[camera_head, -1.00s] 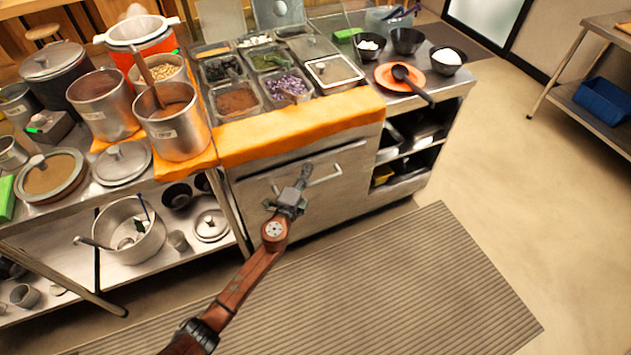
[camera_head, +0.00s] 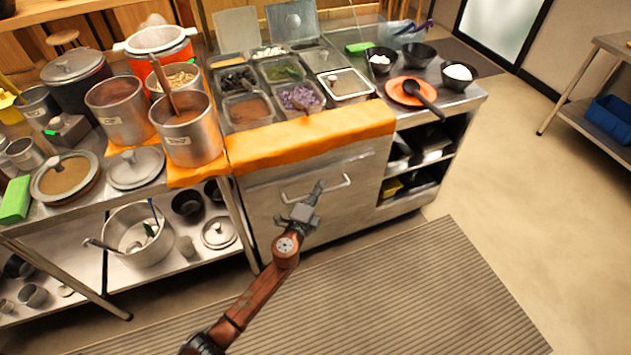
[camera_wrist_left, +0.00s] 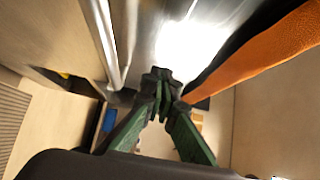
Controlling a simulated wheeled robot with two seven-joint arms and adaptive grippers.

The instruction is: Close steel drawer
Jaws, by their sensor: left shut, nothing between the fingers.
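The steel drawer (camera_head: 262,215) is the wide metal front under the counter's orange cloth, with a bar handle (camera_head: 348,181) across it. In the head view its front looks nearly flush with the counter; I cannot tell exactly how far out it stands. My left gripper (camera_head: 319,187) is shut and empty, its tips in front of the handle's middle and hiding part of the bar. In the left wrist view the closed fingers (camera_wrist_left: 162,82) point toward the bright steel front, with the handle bar (camera_wrist_left: 103,40) to their left. Contact is not clear. My right gripper is not in view.
The orange cloth (camera_head: 310,135) hangs over the counter edge just above the drawer. A shelf with pots (camera_head: 137,235) stands to the left, open shelves (camera_head: 420,160) to the right. A ribbed mat (camera_head: 400,290) covers the floor in front.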

